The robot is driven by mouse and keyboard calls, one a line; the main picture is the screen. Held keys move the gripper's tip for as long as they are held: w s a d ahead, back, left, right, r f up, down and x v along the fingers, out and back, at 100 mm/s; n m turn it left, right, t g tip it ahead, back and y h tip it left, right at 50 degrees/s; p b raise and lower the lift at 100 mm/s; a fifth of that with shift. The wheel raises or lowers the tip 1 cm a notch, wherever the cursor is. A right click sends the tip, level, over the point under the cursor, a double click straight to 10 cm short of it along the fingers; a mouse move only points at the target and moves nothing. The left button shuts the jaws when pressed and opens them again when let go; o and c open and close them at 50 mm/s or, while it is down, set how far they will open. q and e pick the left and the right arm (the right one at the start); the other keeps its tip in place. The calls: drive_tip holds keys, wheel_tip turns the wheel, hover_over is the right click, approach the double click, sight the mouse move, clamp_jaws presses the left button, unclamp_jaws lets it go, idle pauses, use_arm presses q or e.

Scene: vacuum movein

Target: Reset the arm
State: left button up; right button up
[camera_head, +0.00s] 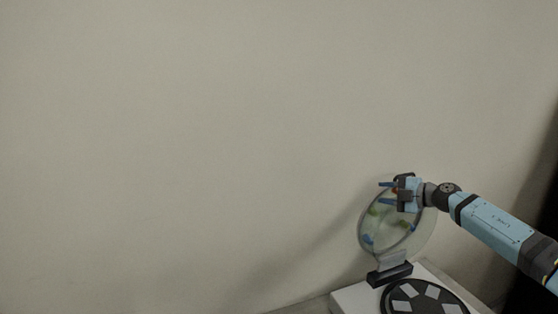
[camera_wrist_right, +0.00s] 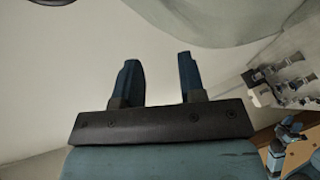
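My right arm reaches in from the right in the head view. Its gripper (camera_head: 386,193) is in front of the upper part of a clear round disc with coloured patches (camera_head: 384,225). In the right wrist view the two blue fingers of my right gripper (camera_wrist_right: 158,80) stand apart with nothing between them. A pale translucent surface (camera_wrist_right: 220,22) shows beyond the fingertips there. My left gripper is not in the head view.
The disc stands upright in a dark holder (camera_head: 389,274) on a white base (camera_head: 352,298). A black round plate with pale patches (camera_head: 424,299) is beside it. A plain wall fills most of the head view. Other objects (camera_wrist_right: 285,80) show at the right of the wrist view.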

drive_tip(key=s+a+f+m+t+h, duration=0.5)
drive_tip(key=s+a+f+m+t, duration=0.2)
drive_tip(key=s+a+f+m, duration=0.6)
drive_tip(key=s+d+f+m+g+h, duration=0.1)
drive_tip(key=s+f+m+g+h, duration=0.2)
drive_tip(key=s, duration=0.5)
drive_tip(key=s+d+f+m+g+h, duration=0.2)
drive_tip(key=s+f, duration=0.2)
drive_tip(key=s, duration=0.5)
drive_tip(key=s+d+f+m+g+h, duration=0.1)
drive_tip(key=s+f+m+g+h, duration=0.2)
drive_tip(key=s, duration=0.5)
drive_tip(key=s+d+f+m+g+y, duration=0.1)
drive_tip(key=s+d+g, duration=0.15)
drive_tip(key=s, duration=0.75)
drive_tip(key=s+d+g, duration=0.1)
drive_tip(key=s+g, duration=0.2)
drive_tip(key=s, duration=0.7)
drive_tip(key=w+a+f+t+y, duration=0.1)
drive_tip(key=w+a+f+t, duration=0.2)
drive_tip(key=f, duration=0.3)
drive_tip(key=w+a+f+t+y, duration=0.2)
drive_tip(key=w+a+f+t, duration=0.1)
drive_tip(key=f, duration=0.4)
drive_tip(key=shift+a+f+n+t, duration=0.3)
drive_tip(key=shift+a+t, duration=0.1)
drive_tip(key=shift+t, duration=0.35)
